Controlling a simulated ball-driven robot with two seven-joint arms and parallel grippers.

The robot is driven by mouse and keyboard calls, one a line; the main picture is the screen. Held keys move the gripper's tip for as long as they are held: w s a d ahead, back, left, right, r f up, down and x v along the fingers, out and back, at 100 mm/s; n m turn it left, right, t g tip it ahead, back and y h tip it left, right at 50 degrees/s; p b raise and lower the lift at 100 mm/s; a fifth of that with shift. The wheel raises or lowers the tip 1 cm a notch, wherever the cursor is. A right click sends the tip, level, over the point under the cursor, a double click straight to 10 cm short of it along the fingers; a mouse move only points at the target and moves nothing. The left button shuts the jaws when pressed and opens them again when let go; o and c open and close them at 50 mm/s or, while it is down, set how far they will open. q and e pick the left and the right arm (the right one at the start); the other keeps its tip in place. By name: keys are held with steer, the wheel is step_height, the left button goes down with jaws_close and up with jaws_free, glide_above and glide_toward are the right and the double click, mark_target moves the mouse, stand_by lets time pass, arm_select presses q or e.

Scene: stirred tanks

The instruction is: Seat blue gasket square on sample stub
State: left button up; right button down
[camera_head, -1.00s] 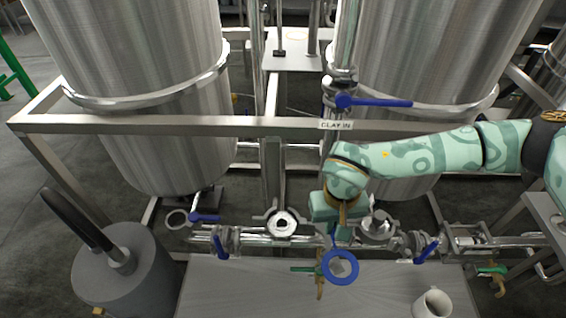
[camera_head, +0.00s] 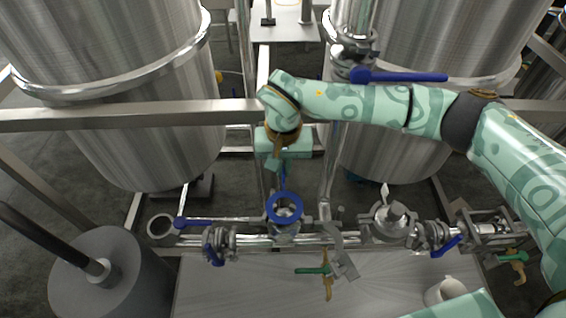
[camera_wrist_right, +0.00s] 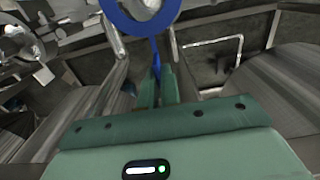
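My right gripper (camera_head: 284,170) is shut on the tab of the blue gasket (camera_head: 270,208), a flat ring. In the right wrist view the tab sits between the two green fingers (camera_wrist_right: 159,90), and the ring (camera_wrist_right: 150,28) is partly cut off by the top edge. In the head view the ring overlaps the steel sample stub (camera_head: 286,229) on the pipe. Metal shows through the ring's hole. I cannot tell whether the ring touches the stub or hovers above it. My left gripper is not in view.
A clamp with a green wing nut (camera_head: 323,270) lies on the grey table (camera_head: 230,290). A frame rail (camera_head: 120,115) and tanks (camera_head: 110,90) stand behind.

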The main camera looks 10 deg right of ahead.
steer(key=shift+w+r, duration=0.2)
step_height(320, 180, down, 6)
steer(key=b, duration=0.4)
steer(key=shift+s+p, duration=0.1)
steer(key=shift+p, duration=0.4)
stand_by(1.4)
steer(key=shift+f+b, duration=0.7)
steer(key=shift+f, duration=0.85)
steer(key=c, duration=1.5)
jaws_free()
steer(key=shift+c, duration=0.2)
steer(key=shift+r, duration=0.1)
